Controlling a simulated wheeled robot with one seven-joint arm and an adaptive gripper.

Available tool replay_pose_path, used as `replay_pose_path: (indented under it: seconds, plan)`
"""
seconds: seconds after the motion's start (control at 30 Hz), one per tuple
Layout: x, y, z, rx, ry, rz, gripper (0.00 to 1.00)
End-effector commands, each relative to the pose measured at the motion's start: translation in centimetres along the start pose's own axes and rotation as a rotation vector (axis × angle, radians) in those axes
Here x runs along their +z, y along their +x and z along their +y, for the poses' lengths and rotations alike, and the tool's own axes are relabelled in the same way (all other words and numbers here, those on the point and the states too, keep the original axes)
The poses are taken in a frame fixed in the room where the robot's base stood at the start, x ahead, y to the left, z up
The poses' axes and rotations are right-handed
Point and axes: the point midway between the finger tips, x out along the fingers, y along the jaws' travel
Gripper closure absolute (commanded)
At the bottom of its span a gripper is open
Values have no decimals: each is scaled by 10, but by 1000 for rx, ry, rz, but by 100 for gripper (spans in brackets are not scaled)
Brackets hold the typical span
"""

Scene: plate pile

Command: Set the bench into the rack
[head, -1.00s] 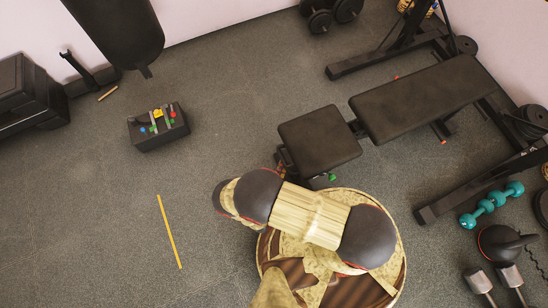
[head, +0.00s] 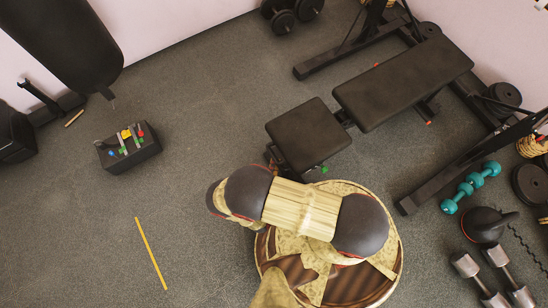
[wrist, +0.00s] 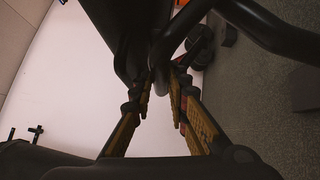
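The bench is a black padded flat bench with a short seat (head: 307,135) and a long back pad (head: 402,82). The black rack (head: 440,178) stands at the upper right, with one floor rail on each side of the back pad's far end. The far end of the bench lies between the rails. In the head view my arm hides my gripper near the seat end. In the wrist view my gripper (wrist: 165,82) has its two yellow-padded fingers closed in around a dark tube of the bench frame. The exact contact is partly hidden.
A black box (head: 130,150) and a yellow floor strip (head: 151,253) are at left. A punching bag (head: 65,45) hangs upper left. Floor between is free.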

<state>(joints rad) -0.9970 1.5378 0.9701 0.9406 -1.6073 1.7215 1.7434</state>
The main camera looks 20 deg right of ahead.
Motion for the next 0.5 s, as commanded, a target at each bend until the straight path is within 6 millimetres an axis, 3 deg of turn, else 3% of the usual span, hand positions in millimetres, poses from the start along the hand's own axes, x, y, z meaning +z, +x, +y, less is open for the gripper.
replay_pose_path:
  seconds: [0.13, 0.5]
  plan:
    - [6, 1, -2, -5, -7, -8, 76]
    - [2, 1, 2, -2, -3, -5, 76]
